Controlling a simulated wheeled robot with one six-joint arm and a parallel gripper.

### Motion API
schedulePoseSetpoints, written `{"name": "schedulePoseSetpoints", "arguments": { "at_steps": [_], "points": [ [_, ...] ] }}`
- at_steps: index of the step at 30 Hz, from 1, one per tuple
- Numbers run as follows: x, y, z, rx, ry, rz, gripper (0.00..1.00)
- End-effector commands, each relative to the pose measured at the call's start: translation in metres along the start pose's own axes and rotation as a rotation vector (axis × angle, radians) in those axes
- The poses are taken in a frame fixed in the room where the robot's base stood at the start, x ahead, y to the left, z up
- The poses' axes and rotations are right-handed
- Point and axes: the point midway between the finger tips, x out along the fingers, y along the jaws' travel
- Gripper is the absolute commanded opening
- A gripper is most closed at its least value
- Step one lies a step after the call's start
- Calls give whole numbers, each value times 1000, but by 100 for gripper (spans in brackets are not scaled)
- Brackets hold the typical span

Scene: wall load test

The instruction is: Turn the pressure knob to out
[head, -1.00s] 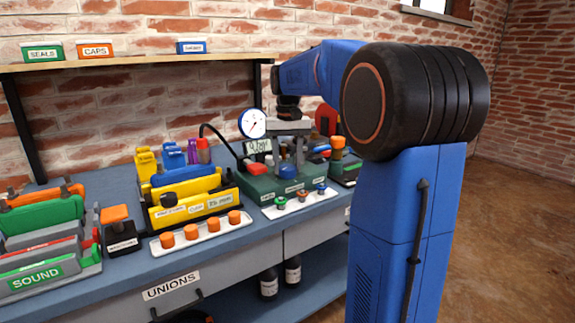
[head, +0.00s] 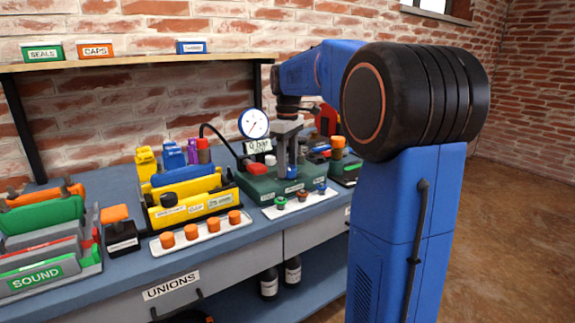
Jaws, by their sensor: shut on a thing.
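The green test unit (head: 262,186) stands on the bench, with a round white dial gauge (head: 254,123) and a small display (head: 258,147) that seems to read 0 bar. The blue pressure knob (head: 291,173) is on top of the unit. My gripper (head: 288,171) points down over the unit and is shut on the knob. Its fingers hide most of the knob, so its pointer and exact setting do not show. A red knob or button (head: 257,167) sits to the left of the gripper on the same unit.
A white tray (head: 301,206) with small coloured fittings lies in front of the unit. A yellow rack (head: 190,200) and a tray of orange caps (head: 202,233) stand to the left. A black hose (head: 216,131) arches behind. Coloured parts crowd the unit's right side.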

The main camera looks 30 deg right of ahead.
Motion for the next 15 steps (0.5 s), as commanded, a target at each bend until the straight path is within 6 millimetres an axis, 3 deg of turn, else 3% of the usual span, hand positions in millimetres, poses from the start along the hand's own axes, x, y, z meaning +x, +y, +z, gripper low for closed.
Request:
{"name": "schedulePoseSetpoints", "arguments": {
  "at_steps": [15],
  "points": [
    [-1, 0, 0, -279, 2, 3, 22]
  ]
}}
